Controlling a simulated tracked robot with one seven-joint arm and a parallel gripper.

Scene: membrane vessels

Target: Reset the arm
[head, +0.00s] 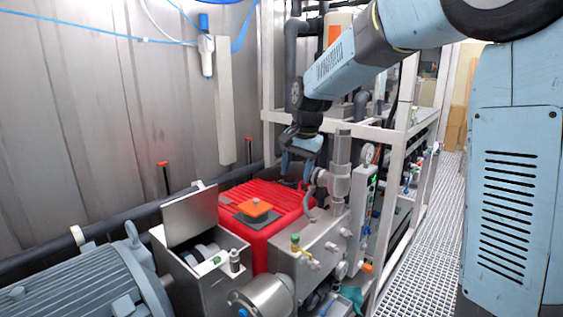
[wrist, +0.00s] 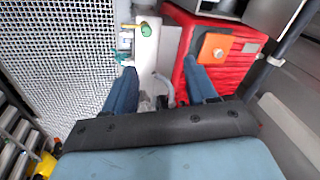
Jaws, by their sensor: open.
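My arm reaches in from the upper right of the head view. My gripper (head: 296,168) points down beside the upright metal cylinder (head: 341,160) on the machinery, near the back of the red box (head: 268,208). In the wrist view, the two blue fingers of my gripper (wrist: 160,82) are spread wide apart with nothing held between them. The red box also shows in the wrist view (wrist: 240,72), just past the right finger. I cannot tell the exact gap between the fingers and the machinery below.
An orange block (head: 255,207) sits on the red box. A metal box with a raised lid (head: 191,215) and a grey motor (head: 92,283) stand at the left. A white frame (head: 398,130) rises behind the gripper. Grating floor (head: 425,262) lies clear at the right.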

